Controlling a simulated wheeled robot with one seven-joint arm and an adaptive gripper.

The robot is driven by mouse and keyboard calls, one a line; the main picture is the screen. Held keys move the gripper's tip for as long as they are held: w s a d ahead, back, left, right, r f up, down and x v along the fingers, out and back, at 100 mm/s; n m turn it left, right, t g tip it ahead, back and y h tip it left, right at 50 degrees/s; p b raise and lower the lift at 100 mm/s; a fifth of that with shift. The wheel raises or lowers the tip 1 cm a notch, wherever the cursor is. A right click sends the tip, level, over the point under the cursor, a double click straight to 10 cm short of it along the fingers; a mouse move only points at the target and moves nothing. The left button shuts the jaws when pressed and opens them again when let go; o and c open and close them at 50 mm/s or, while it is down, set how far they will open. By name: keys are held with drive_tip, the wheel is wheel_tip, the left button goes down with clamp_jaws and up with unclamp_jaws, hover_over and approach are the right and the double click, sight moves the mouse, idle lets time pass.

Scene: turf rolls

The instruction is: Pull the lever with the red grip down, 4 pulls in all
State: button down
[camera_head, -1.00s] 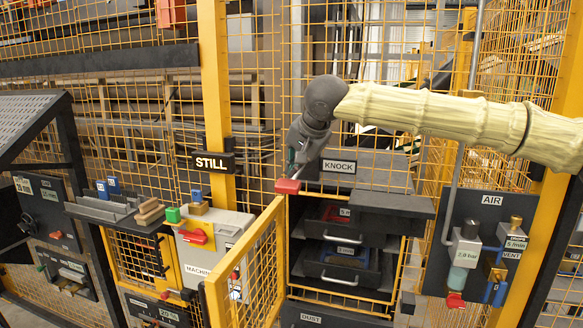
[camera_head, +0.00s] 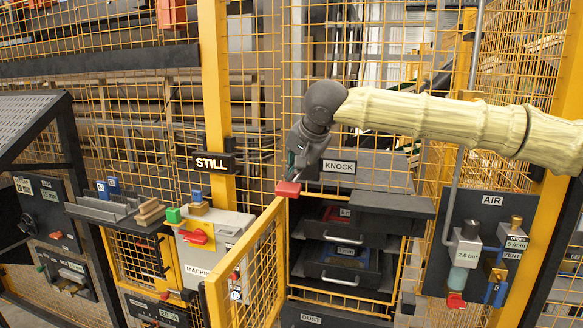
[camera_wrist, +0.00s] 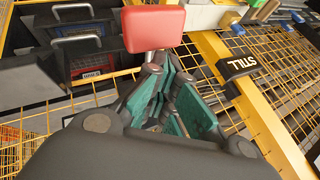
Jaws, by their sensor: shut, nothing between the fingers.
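The red grip (camera_head: 288,188) of the lever is a small red block directly below my gripper (camera_head: 294,172), in front of the panel marked KNOCK. In the wrist view, the red grip (camera_wrist: 153,28) is large at the top, with a short grey stem below it. My gripper (camera_wrist: 168,68) is shut and empty, its teal fingertips close to the grip and pointing at it. I cannot tell whether they touch it. Most of the lever's arm is hidden.
A yellow mesh gate (camera_head: 248,272) stands just left of the drawers (camera_head: 345,265). A dark ledge (camera_head: 385,204) juts out right of the grip. A STILL sign (camera_head: 212,162) hangs on the yellow post. The AIR panel (camera_head: 485,235) is at right.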

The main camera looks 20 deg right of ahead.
drive_tip(key=shift+s+f, duration=0.1)
drive_tip(key=shift+f, duration=0.75)
idle(1.0)
idle(0.5)
wheel_tip(320, 180, up, 7)
drive_tip(key=w+p, duration=0.1)
drive_tip(key=p, duration=0.6)
drive_tip(key=shift+d+p, duration=0.2)
drive_tip(key=shift+p, duration=0.1)
idle(0.6)
drive_tip(key=shift+f, duration=0.1)
drive_tip(key=r+p, duration=0.4)
drive_tip(key=r, duration=0.1)
drive_tip(key=shift+w+d, duration=0.25)
drive_tip(key=shift+w, duration=0.05)
drive_tip(key=shift+f, duration=0.15)
idle(1.9)
